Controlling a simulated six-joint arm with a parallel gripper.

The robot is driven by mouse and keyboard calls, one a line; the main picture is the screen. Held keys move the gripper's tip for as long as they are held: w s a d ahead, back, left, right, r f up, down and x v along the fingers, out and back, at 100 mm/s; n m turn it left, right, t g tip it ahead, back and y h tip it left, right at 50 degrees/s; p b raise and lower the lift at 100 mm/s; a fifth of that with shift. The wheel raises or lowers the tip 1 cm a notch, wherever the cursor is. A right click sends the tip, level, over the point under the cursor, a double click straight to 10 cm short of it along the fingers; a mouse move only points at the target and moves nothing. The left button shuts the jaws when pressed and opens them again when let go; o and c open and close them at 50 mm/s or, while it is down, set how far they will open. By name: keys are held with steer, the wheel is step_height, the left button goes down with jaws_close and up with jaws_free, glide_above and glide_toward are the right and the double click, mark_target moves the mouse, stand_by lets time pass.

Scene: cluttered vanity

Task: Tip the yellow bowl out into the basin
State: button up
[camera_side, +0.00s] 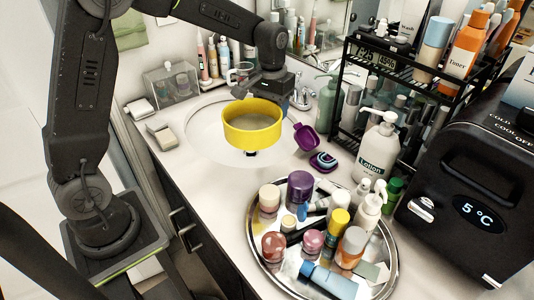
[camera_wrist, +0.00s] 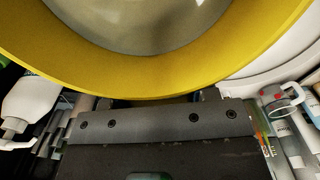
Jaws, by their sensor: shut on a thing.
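The yellow bowl (camera_side: 251,129) is upright in the side view, held above the white basin (camera_side: 203,128). A greyish content shows inside it. My gripper (camera_side: 262,92) is at the bowl's far rim and is shut on it. In the wrist view the bowl's yellow rim (camera_wrist: 150,85) fills the upper part, with the greyish inside (camera_wrist: 140,25) beyond it. My gripper's fingertips are hidden by the bowl in the wrist view. A part of the white basin (camera_wrist: 290,65) shows at the right there.
A purple scoop (camera_side: 306,136) and a patterned purple item (camera_side: 323,161) lie right of the basin. A lotion bottle (camera_side: 376,146), a black rack (camera_side: 398,65) and a round tray (camera_side: 262,252) of cosmetics stand further right and in front. Soap dishes (camera_side: 160,134) lie to the left.

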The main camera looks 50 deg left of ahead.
steer(key=w+a+f+n+y, duration=0.1)
steer(key=a+f, duration=0.3)
steer(key=a, duration=0.6)
steer(key=w+a+f+n+y, duration=0.1)
steer(key=w+a+f+n, duration=0.2)
steer(key=a, duration=0.8)
steer(key=w+a+f+n+t, duration=0.1)
steer(key=a+f, duration=0.4)
steer(key=a, duration=0.6)
steer(key=shift+w+f+n+y, duration=0.35)
steer(key=shift+w+n, duration=0.35)
steer(key=shift+n, duration=0.5)
steer(key=shift+r, duration=0.1)
steer(key=shift+d+r+t+y, duration=0.1)
steer(key=shift+r+t+y, duration=0.2)
steer(key=shift+r+y, duration=0.35)
steer(key=shift+s+d+r+y, duration=0.1)
steer(key=shift+d+r+y, duration=0.05)
steer(key=shift+r+y, duration=0.4)
steer(key=shift+r, duration=0.15)
steer(key=shift+s+d+r+t+y, duration=0.1)
steer(key=shift+d+r+t+y, duration=0.15)
steer(key=shift+r+t+y, duration=0.25)
